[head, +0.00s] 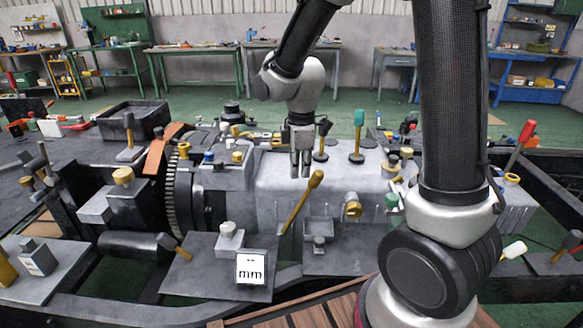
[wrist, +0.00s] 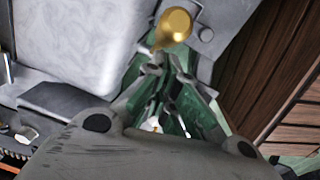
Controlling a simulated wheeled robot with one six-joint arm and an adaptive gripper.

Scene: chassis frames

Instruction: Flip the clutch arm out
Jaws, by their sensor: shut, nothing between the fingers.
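A long lever with a gold shaft and knob (head: 303,200) leans up and to the right in front of the grey gearbox housing (head: 335,175). No label shows which lever is the clutch arm; this one may be it. My gripper (head: 300,174) points down above the lever in the head picture, in front of the housing; I cannot tell the depth gap. In the wrist view a gold knob (wrist: 173,27) is just beyond the tips of my gripper (wrist: 168,66), and I cannot tell whether they touch. My fingers are closed together with nothing between them. The lever's base is not clear.
A large toothed ring (head: 178,195) is at left. Wooden slats (head: 300,318) lie along the near edge.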

